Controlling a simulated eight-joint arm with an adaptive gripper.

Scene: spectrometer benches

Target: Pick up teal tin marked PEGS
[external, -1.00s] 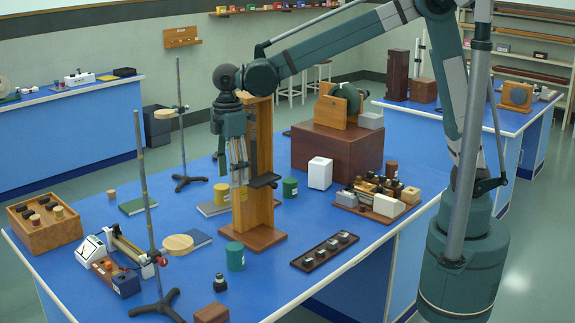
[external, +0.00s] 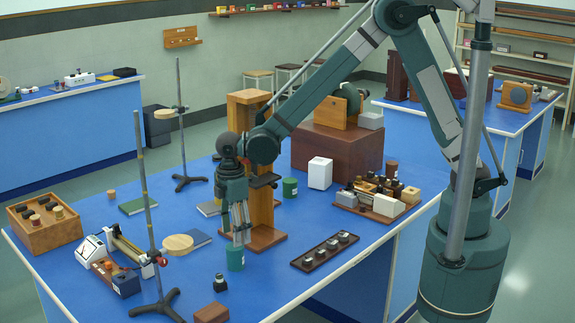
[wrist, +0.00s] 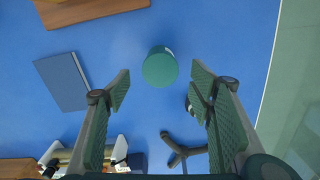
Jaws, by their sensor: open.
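A teal tin (external: 235,260) stands upright on the blue bench, in front of the tall wooden stand. My gripper (external: 238,236) is open and empty, pointing down, right above the tin and partly in front of its top in the external view. In the wrist view the tin's round teal lid (wrist: 159,69) lies ahead of my open gripper (wrist: 160,88), roughly centred across the gap between the fingers. A sliver of pale label shows on its side, too small to read. I cannot tell whether the fingertips reach the lid's height.
The wooden stand (external: 262,238) rises close behind the tin. A small dark bottle (external: 220,283) and a black tripod base (external: 155,306) stand nearer the front. A tray of dark knobs (external: 325,250) lies to the right. A darker green tin (external: 290,187) stands farther back.

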